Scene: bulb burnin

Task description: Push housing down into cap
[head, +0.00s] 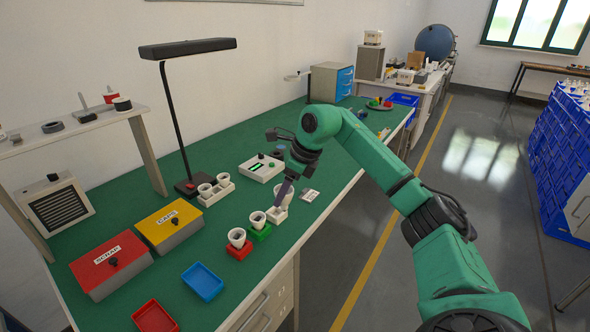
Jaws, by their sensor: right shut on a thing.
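A white cup-shaped housing (286,200) stands upright over a small white block (277,215) near the front edge of the green bench. My right gripper (281,190) comes down from above and is shut on the housing; its dark fingers cover part of it. The cap under the housing is hidden, and I cannot tell how deep the housing sits. My left gripper is not in view.
Cups stand in a green holder (260,233), a red holder (239,252) and a white rack (217,194). A white device (261,167) lies behind. Yellow (171,225) and red (110,264) lidded boxes and a black lamp (174,110) stand left. A blue tray (202,282) lies in front.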

